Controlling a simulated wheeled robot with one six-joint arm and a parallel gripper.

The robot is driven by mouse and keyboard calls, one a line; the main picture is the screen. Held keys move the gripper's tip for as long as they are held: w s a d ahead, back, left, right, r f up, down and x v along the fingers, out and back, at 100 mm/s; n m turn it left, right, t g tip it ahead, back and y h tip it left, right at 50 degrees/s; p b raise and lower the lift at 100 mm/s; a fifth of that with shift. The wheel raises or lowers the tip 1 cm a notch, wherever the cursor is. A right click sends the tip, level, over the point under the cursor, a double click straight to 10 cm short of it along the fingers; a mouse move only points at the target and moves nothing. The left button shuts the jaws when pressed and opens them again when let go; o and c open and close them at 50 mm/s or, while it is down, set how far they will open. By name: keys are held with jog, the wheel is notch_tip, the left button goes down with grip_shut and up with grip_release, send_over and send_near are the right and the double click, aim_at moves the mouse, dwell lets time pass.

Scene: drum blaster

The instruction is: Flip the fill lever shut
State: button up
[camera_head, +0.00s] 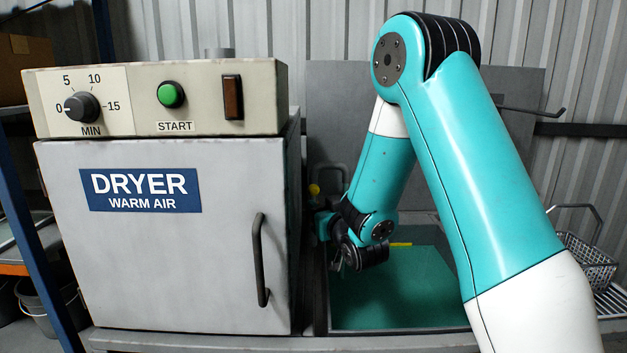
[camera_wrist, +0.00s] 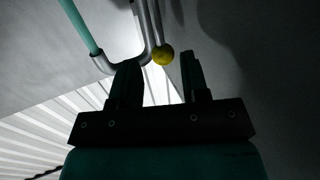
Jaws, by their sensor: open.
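The fill lever shows as a thin grey rod ending in a round yellow knob (camera_wrist: 163,56) in the wrist view. The knob also shows in the head view (camera_head: 314,189), just right of the dryer. My gripper (camera_wrist: 159,62) is open, its two dark fingers apart. In the wrist view the knob appears between the fingertips, nearer the right finger. I cannot tell whether it is at the fingertips' depth or beyond. In the head view my gripper is low beside the dryer, close under the knob, and its fingers are hard to make out.
The dryer (camera_head: 150,240) stands close on the left, with a protruding door handle (camera_head: 260,260). A tank with green contents (camera_head: 400,300) lies below my wrist. A bent grey pipe (camera_wrist: 105,65) with a teal hose (camera_wrist: 78,25) is near my left finger. A wire basket (camera_head: 585,262) is at right.

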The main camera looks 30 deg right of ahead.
aim_at(314, 198)
jog(key=p+x, duration=0.4)
jog(key=x, duration=0.1)
jog(key=shift+r+p, duration=0.25)
jog(key=shift+p, duration=0.1)
jog(key=shift+w+d+f+p, duration=0.15)
jog(key=shift+w+f+p, duration=0.1)
jog(key=shift+w+p, duration=0.4)
jog(key=shift+c, duration=0.4)
grip_shut()
